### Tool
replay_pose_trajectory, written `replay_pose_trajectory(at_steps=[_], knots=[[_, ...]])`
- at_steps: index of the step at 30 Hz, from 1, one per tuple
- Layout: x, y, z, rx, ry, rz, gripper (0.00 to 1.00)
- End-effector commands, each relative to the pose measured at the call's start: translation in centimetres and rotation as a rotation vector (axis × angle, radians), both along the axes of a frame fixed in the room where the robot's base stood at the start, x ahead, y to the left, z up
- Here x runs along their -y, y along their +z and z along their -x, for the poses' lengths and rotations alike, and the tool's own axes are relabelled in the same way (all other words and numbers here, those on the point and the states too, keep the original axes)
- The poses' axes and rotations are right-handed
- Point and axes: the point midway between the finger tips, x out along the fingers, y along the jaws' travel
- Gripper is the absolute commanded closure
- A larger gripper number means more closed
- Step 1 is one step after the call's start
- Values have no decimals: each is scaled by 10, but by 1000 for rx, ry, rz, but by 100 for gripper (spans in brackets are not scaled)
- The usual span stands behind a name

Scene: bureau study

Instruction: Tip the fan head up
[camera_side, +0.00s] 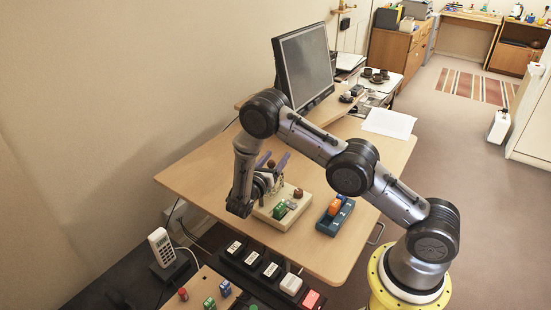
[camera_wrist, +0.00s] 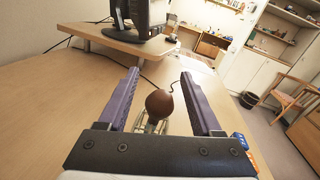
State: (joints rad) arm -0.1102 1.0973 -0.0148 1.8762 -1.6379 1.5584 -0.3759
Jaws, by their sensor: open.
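My gripper (camera_side: 273,159) is open, its two purple fingers spread above the desk; the wrist view shows both fingers (camera_wrist: 159,75) with a gap between them. A rounded brown part (camera_wrist: 160,103) with metal wires below it shows in that gap, and neither finger visibly touches it. It may be the back of the fan head, but I cannot tell for sure. In the side view a small brown shape (camera_side: 271,164) shows between the fingers. The fan's base and tilt are mostly hidden by my gripper and wrist.
A beige board (camera_side: 269,214) with green blocks and a brown knob (camera_side: 298,193) sits close by. A blue tray (camera_side: 326,225) with orange pieces is to its right. A monitor (camera_side: 305,65) stands behind on a raised shelf. A dark cable (camera_wrist: 96,51) crosses the desk. The left desk area is clear.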

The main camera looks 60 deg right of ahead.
Motion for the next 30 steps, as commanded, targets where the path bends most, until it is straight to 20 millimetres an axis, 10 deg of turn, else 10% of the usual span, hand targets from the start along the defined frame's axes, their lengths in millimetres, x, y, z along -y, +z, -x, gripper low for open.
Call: replay_pose_trajectory(at_steps=[12, 30], knots=[[0, 0, 0, 0, -1, 0, 99], [0, 0, 0, 0, -1, 0, 100]])
